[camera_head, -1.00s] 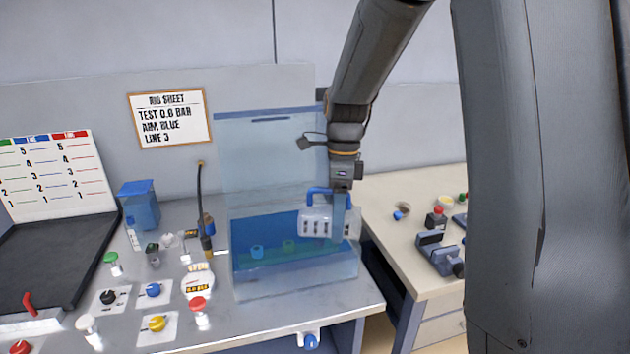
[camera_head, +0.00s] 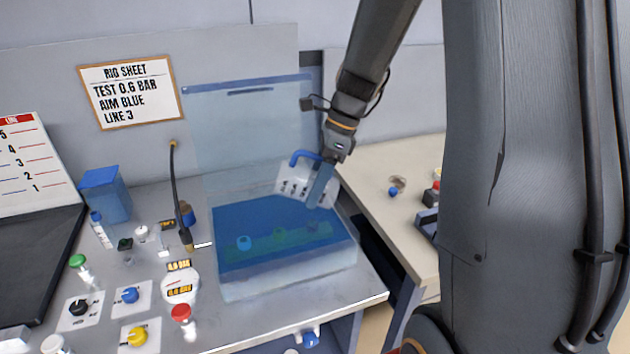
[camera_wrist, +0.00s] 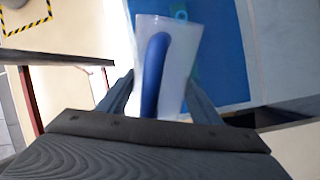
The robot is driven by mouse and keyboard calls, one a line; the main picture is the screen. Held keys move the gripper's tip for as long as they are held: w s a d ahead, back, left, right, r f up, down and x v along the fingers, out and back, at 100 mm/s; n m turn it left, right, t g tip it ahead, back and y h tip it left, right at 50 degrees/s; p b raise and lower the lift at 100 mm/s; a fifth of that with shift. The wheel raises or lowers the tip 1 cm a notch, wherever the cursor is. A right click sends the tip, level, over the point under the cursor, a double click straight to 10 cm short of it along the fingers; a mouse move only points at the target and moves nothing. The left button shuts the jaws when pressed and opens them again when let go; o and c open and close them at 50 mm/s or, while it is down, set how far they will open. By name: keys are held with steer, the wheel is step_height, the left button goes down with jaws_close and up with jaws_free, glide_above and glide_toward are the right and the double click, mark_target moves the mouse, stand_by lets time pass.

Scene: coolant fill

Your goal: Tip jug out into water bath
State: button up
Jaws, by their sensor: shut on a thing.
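The jug (camera_head: 294,183) is pale and translucent with a blue handle (camera_head: 303,157). It is tilted over the back right of the water bath. My gripper (camera_head: 322,178) is shut on the jug at its right side. In the wrist view the jug (camera_wrist: 177,62) sits between my two fingers, with its blue handle facing the camera. The water bath (camera_head: 285,283) is a clear tank holding blue liquid, with small round things inside. A tall clear panel stands at its back. The jug's mouth and contents cannot be made out.
A blue container (camera_head: 106,196) stands at the back left of the bench. A gauge (camera_head: 180,288), several knobs and a dark hose (camera_head: 176,190) are left of the bath. A second bench (camera_head: 400,215) with small parts lies to the right, past a gap.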

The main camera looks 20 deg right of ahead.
steer(key=f+y, duration=0.1)
steer(key=t+y, duration=0.1)
steer(key=f+y, duration=0.1)
steer(key=y, duration=0.1)
steer(key=shift+a+f+t, duration=0.25)
steer(key=shift+f+t, duration=0.05)
steer(key=y, duration=0.1)
steer(key=f+y, duration=0.1)
steer(key=t+y, duration=0.1)
steer(key=shift+w+a+f+n, duration=0.15)
steer(key=shift+a+f+n, duration=0.1)
steer(key=shift+n, duration=0.05)
steer(key=shift+w+f+y+b, duration=0.15)
steer(key=shift+f+y+b, duration=0.25)
steer(key=shift+b, duration=0.4)
steer(key=y+b, duration=0.1)
steer(key=b, duration=0.1)
steer(key=f+t+y+b, duration=0.1)
steer(key=b, duration=0.2)
steer(key=y+b, duration=0.2)
steer(key=shift+a+f+n+b, duration=0.35)
steer(key=shift+f+n+b, duration=0.05)
